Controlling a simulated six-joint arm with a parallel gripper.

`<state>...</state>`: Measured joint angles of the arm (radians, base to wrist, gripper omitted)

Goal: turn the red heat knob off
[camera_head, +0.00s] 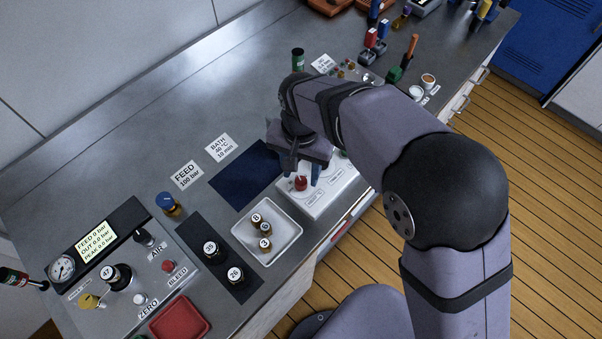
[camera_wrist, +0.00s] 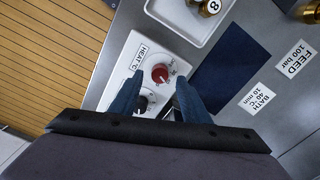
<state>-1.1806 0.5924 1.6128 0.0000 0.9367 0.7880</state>
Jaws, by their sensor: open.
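The red heat knob (camera_head: 300,183) sits on the left part of a white control unit (camera_head: 322,203) at the counter's front edge. In the wrist view the red knob (camera_wrist: 160,73) shows near a label reading "HEAT °C", with a dial ring around it. My gripper (camera_head: 302,167) is over the white unit, just behind the knob in the head view. In the wrist view its two blue fingers (camera_wrist: 158,98) are apart with nothing between them at the tips. The red knob lies just beyond the tips. Another dark knob is partly hidden between the fingers.
A white tray (camera_head: 272,258) with several numbered vials stands left of the unit. A dark blue mat (camera_head: 228,193) lies behind. A feed panel with a gauge (camera_head: 62,268) is at far left. A green-capped bottle (camera_head: 298,60) stands behind my arm.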

